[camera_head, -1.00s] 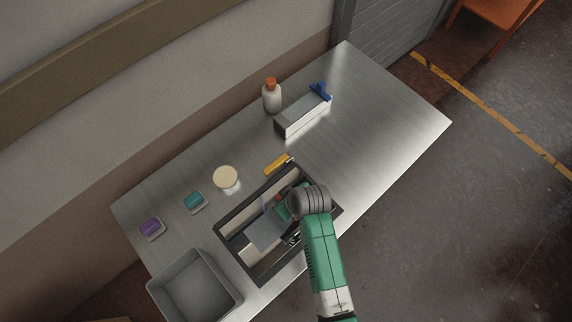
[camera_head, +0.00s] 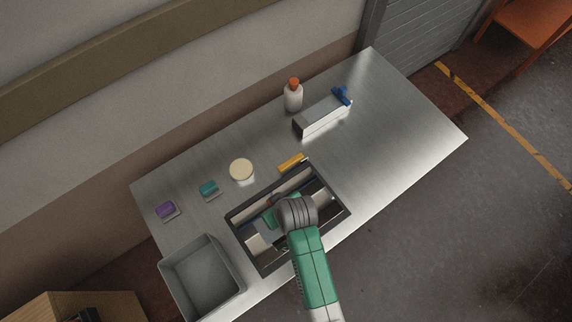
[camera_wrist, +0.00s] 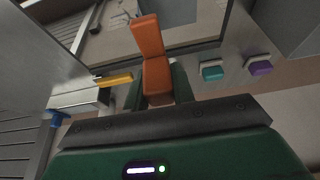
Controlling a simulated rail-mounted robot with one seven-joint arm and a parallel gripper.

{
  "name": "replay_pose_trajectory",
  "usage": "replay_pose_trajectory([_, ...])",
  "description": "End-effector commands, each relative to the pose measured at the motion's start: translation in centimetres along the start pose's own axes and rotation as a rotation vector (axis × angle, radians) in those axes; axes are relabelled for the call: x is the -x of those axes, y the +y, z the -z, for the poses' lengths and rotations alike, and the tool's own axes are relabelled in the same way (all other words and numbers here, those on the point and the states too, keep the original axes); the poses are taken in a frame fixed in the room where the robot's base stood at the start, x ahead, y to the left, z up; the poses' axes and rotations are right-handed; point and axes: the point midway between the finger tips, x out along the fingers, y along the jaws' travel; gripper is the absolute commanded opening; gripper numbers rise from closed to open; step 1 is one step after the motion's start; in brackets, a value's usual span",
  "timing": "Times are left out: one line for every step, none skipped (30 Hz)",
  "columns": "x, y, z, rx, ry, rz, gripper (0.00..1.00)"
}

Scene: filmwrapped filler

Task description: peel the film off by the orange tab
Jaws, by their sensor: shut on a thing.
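An orange tab (camera_wrist: 150,60) stands up between my gripper's fingers (camera_wrist: 156,92) in the wrist view, and the gripper is shut on it. In the head view my gripper (camera_head: 277,213) is low over a dark-rimmed rectangular frame (camera_head: 247,254) on the metal table, and my wrist hides much of its inside. A grey-green sheet (camera_head: 256,228), perhaps the film, shows inside the frame to the left of my gripper. Its edges and its join to the tab are hidden. Bright panels show at the frame's right side.
A grey bin (camera_head: 163,268) stands at the table's left front. Behind the frame lie a yellow piece (camera_head: 291,162), a cream round lid (camera_head: 241,169), a teal block (camera_head: 208,187) and a purple block (camera_head: 165,209). The right table is clear.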

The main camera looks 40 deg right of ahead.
Motion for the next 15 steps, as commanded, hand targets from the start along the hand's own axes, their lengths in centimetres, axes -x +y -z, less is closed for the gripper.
replay_pose_trajectory([0.5,-0.6,0.2,0.002,0.000,0.001,0.00])
replay_pose_trajectory([0.7,-0.9,0.3,0.003,0.001,0.001,0.00])
replay_pose_trajectory([0.9,-1.3,0.3,0.002,0.000,0.001,0.00])
replay_pose_trajectory([1.0,-1.6,0.4,0.001,0.000,0.001,0.00])
replay_pose_trajectory([1.2,-1.9,0.5,0.002,0.000,0.001,0.00])
replay_pose_trajectory([1.4,-2.3,0.6,0.002,0.000,0.001,0.00])
replay_pose_trajectory([1.6,-2.6,0.7,0.002,0.000,0.001,0.00])
replay_pose_trajectory([1.8,-2.9,0.7,0.002,0.001,0.000,0.00])
replay_pose_trajectory([2.0,-3.3,0.8,0.003,0.000,0.001,0.00])
replay_pose_trajectory([2.1,-3.6,0.9,0.002,0.000,0.001,0.00])
replay_pose_trajectory([2.3,-4.0,0.9,0.002,0.000,0.001,0.00])
replay_pose_trajectory([2.5,-4.4,1.0,0.003,0.000,0.002,0.00])
replay_pose_trajectory([2.7,-4.7,1.1,0.002,0.000,0.002,0.00])
replay_pose_trajectory([2.9,-5.0,1.2,0.001,0.000,0.001,0.00])
replay_pose_trajectory([3.1,-5.3,1.3,0.002,0.000,0.001,0.00])
